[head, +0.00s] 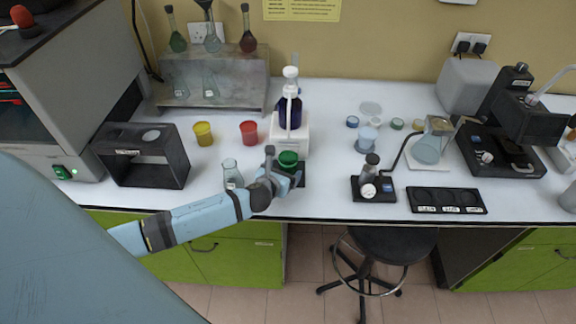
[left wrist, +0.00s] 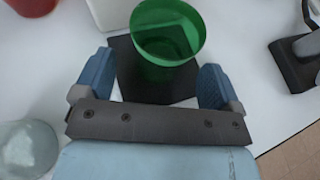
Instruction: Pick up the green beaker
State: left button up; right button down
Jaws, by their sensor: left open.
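The green beaker (head: 288,158) stands upright on a dark square pad near the front edge of the bench. In the left wrist view the green beaker (left wrist: 168,35) shows its open top, just ahead of my left gripper. My left gripper (head: 284,167) is open, with its blue fingers (left wrist: 155,82) spread to either side of the dark pad (left wrist: 150,88). The beaker is roughly centred between the fingers and a little beyond their tips; I cannot tell that either finger touches it. My right gripper is not in view.
A red beaker (head: 249,133) and a yellow beaker (head: 203,134) stand behind. A white holder with a dark bottle (head: 290,110) is right behind the green beaker. Bench to the right (head: 325,170) is clear.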

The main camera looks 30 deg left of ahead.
pick_arm(q)
jog(key=x, duration=0.2)
jog(key=shift+w+f, duration=0.2)
jog(key=shift+w, duration=0.2)
jog(key=c, duration=1)
jog(key=shift+r, duration=0.15)
jog(key=shift+c, duration=0.2)
